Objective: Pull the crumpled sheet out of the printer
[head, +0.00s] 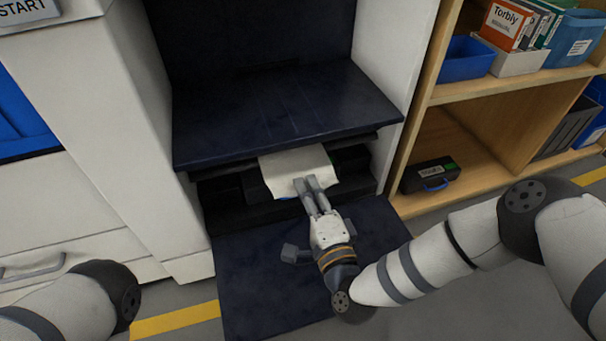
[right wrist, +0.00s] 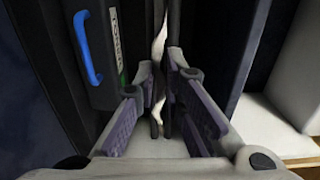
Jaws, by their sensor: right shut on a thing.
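The crumpled sheet (head: 296,172) is cream-white and hangs out of the dark slot of the printer (head: 290,108), under its thick dark ledge. Its inner end is hidden inside the slot. My right gripper (head: 309,184) is shut on the sheet's front edge. In the right wrist view the sheet (right wrist: 160,45) shows edge-on as a thin pale strip between the fingers of my right gripper (right wrist: 160,105). My left gripper is out of view; only part of my left arm shows at the lower left of the head view.
A dark lowered panel (head: 265,270) lies below the slot, under my right arm. A wooden shelf (head: 490,105) with bins and a black case (head: 430,175) stands to the right. A white cabinet (head: 110,120) stands to the left. In the right wrist view a black part with a blue handle (right wrist: 86,50) is close to the fingers.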

